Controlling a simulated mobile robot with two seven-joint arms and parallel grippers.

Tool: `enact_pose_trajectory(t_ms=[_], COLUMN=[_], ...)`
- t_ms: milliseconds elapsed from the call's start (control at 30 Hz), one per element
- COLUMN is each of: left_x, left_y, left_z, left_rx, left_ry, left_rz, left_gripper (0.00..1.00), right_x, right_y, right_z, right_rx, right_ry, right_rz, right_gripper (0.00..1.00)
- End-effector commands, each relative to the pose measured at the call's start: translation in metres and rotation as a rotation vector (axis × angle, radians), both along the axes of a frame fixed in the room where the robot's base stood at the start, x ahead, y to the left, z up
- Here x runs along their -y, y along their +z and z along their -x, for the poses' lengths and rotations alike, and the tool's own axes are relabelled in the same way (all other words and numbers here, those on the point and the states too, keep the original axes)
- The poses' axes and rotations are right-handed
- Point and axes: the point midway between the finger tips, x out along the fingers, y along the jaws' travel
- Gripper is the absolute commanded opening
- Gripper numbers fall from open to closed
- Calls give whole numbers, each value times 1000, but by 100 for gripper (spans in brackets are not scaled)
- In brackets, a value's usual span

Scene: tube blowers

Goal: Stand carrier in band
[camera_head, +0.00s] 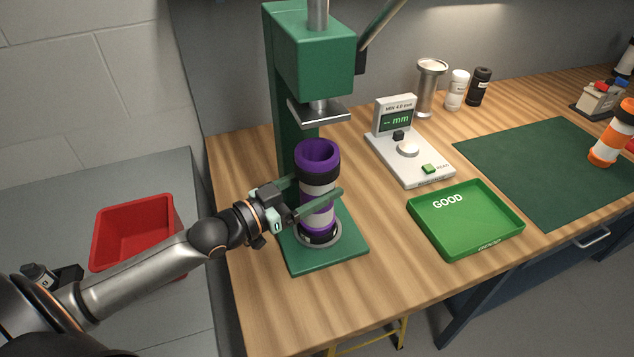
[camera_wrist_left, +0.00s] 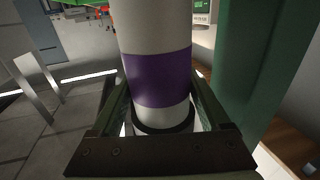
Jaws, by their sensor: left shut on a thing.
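A purple, white and black tube carrier (camera_head: 318,188) stands upright on the base of the green press (camera_head: 310,50), beneath its metal ram plate. Its lower end is at a round metal ring (camera_head: 319,236) on the base; I cannot tell whether it is fully seated. My left gripper (camera_head: 318,198) is shut on the carrier, with a finger on each side at about mid-height. The carrier also shows between the fingers in the left wrist view (camera_wrist_left: 158,75). My right gripper is not in view.
A green GOOD tray (camera_head: 487,243) and a gauge with a display (camera_head: 410,160) stand right of the press. A red bin (camera_head: 130,228) is at the left. The front wood is clear.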

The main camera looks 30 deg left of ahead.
Motion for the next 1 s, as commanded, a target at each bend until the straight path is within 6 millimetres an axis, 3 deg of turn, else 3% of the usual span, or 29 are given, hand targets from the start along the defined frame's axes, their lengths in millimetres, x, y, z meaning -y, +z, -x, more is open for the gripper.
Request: enact_pose_trajectory(t_ms=[33,200,567,1000], left_x=[0,0,-2,-24], left_y=[1,1,-1,-2], left_z=[0,0,4,49], left_rx=[2,1,-3,-5], left_ry=[0,0,1,-1], left_rz=[1,0,-1,-3], left_gripper=[80,100,100,100], right_x=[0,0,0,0], right_y=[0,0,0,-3], right_z=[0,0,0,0], right_rx=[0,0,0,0], right_ry=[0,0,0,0], right_rz=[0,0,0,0], right_gripper=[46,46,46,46])
